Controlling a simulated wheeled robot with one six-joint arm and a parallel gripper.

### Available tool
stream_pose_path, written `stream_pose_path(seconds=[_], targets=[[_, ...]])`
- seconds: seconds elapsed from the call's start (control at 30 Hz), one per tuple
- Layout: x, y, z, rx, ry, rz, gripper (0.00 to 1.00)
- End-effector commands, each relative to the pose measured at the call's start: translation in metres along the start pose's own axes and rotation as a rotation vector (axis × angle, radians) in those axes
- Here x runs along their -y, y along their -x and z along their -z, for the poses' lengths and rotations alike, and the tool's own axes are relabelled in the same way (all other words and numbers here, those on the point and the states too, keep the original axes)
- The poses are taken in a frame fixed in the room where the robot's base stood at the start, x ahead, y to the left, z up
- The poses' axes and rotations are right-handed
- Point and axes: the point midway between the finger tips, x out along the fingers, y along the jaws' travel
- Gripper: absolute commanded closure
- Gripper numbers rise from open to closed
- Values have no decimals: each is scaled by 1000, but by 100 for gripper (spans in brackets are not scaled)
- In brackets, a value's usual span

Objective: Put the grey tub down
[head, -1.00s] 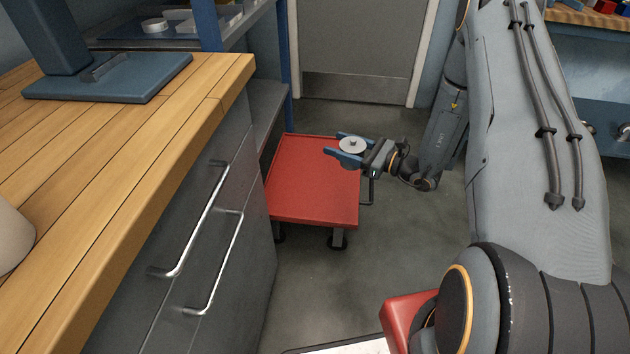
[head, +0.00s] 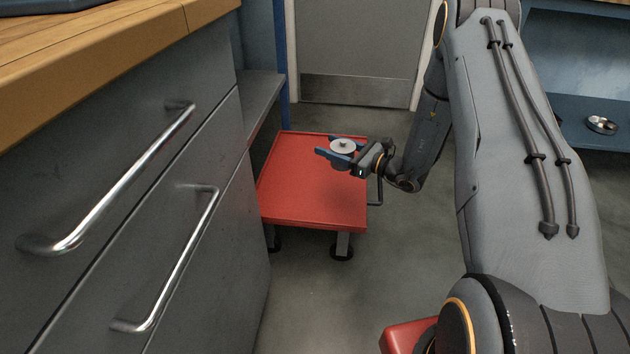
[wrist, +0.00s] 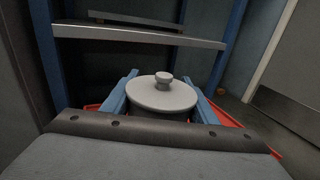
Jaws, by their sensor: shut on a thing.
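The grey tub (head: 342,146) is a small round thing with a pale lid and a knob on top. My gripper (head: 338,153) is shut on it, with one blue finger on each side. In the wrist view the tub's lid and knob (wrist: 162,93) show between the two blue fingers, and the tub looks upright. The tub is over the back right part of the red cart top (head: 305,200). Its underside is hidden, so I cannot tell whether it touches the cart.
The red cart top is otherwise bare and has a low rim. A grey drawer cabinet (head: 215,215) with metal handles stands close at its left. A grey door (head: 355,50) is behind. A blue shelf unit (wrist: 140,35) rises beyond the cart in the wrist view.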

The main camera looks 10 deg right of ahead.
Motion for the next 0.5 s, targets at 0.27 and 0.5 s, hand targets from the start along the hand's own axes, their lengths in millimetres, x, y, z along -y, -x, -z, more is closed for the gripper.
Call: stream_pose_path(seconds=[0.27,0.5], targets=[[21,-25,41,10,-2,15,72],[30,-35,54,14,-4,24,72]])
